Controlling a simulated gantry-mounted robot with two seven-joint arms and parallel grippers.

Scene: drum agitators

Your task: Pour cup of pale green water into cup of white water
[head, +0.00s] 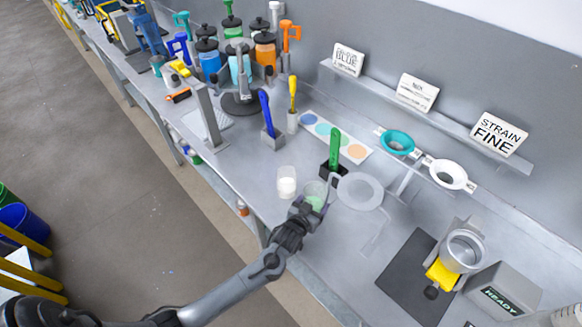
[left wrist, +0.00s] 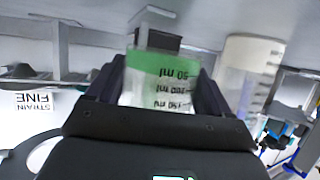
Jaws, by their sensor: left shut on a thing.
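My left gripper (head: 304,205) is shut on a clear cup of pale green water (head: 315,197) near the front edge of the bench. In the left wrist view, which is upside down, the cup (left wrist: 160,80) sits between the fingers with the green at its base and volume marks on its side; it looks about upright. The clear cup of white water (head: 287,181) stands upright just to the left, close to the held cup. It also shows in the left wrist view (left wrist: 248,60). My right gripper is not in view.
A green-handled tool in a black holder (head: 334,160) stands behind the cups. A clear round ring (head: 359,191) is close on the right. A blue-handled tool in a block (head: 268,130) stands back left. Bench space left of the white cup is clear.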

